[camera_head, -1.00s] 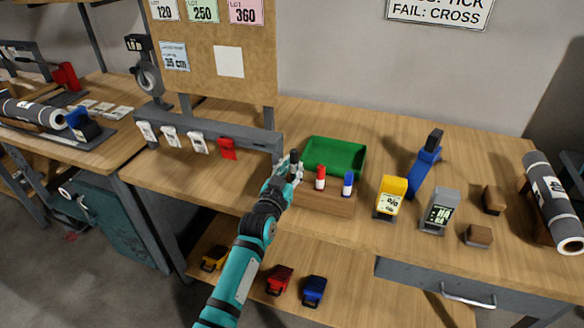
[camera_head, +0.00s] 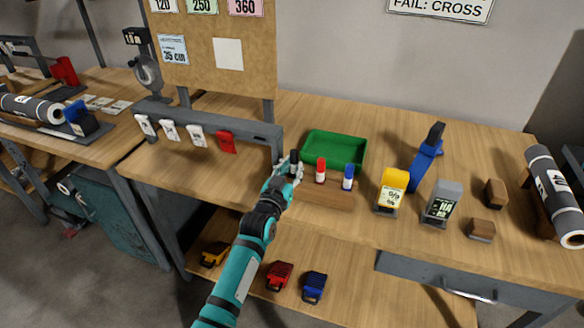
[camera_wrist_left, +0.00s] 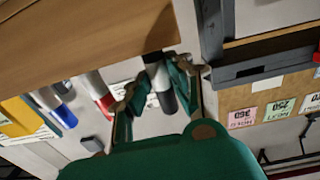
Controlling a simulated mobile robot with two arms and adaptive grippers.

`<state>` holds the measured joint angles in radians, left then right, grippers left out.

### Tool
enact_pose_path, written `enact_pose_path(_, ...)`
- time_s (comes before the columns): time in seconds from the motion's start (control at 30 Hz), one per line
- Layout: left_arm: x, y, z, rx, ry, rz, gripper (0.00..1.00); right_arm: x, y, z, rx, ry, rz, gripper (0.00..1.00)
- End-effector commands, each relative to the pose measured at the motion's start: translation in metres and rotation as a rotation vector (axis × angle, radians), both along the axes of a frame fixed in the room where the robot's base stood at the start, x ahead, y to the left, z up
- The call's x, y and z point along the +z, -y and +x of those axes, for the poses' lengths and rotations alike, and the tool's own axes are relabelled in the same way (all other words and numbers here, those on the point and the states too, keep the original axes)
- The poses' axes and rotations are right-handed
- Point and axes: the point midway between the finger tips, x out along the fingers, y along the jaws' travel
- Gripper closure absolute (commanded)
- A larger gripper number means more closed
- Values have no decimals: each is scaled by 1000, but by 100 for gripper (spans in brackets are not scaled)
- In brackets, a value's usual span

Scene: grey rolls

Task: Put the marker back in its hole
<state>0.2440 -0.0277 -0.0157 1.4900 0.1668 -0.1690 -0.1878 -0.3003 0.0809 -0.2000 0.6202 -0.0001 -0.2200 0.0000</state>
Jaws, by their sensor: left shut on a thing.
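My left gripper (camera_head: 295,168) is shut on the black marker (camera_head: 294,157), which is upright at the left end of the wooden block (camera_head: 325,198). In the left wrist view, the fingers (camera_wrist_left: 158,88) close on the white body of the black marker (camera_wrist_left: 158,76). Its far end meets the dark side of the block; I cannot tell how deep it sits in its hole. The red marker (camera_head: 321,170) and the blue marker (camera_head: 348,178) stand upright in the block to the right. My right gripper is not in view.
A green tray (camera_head: 335,150) stands behind the block. A rail with tags (camera_head: 205,125) is to the left, its upright close to my gripper. Yellow (camera_head: 391,190) and grey (camera_head: 441,203) devices stand to the right. A blue tool (camera_head: 426,160) stands behind them.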

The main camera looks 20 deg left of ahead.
Motion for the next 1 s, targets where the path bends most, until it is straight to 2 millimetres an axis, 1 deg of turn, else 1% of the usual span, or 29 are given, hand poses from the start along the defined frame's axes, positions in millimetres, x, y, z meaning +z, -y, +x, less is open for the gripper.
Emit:
enact_pose_path(0.23,-7,0,0,0,0,0,100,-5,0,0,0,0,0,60)
enact_pose_path(0.27,-7,0,0,0,0,0,81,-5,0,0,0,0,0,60)
enact_pose_path(0.4,-6,0,0,0,0,0,62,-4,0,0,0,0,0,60)
enact_pose_path(0.47,-6,0,0,0,0,0,55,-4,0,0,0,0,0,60)
enact_pose_path(0.77,-6,0,-2,0,0,0,55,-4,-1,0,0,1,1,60)
enact_pose_path(0.87,-7,-1,-11,0,0,0,55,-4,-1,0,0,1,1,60)
enact_pose_path(0.97,-7,-1,-28,0,-1,0,55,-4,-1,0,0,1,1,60)
enact_pose_path(1.0,-8,-2,-36,0,-2,0,55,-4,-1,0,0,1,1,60)
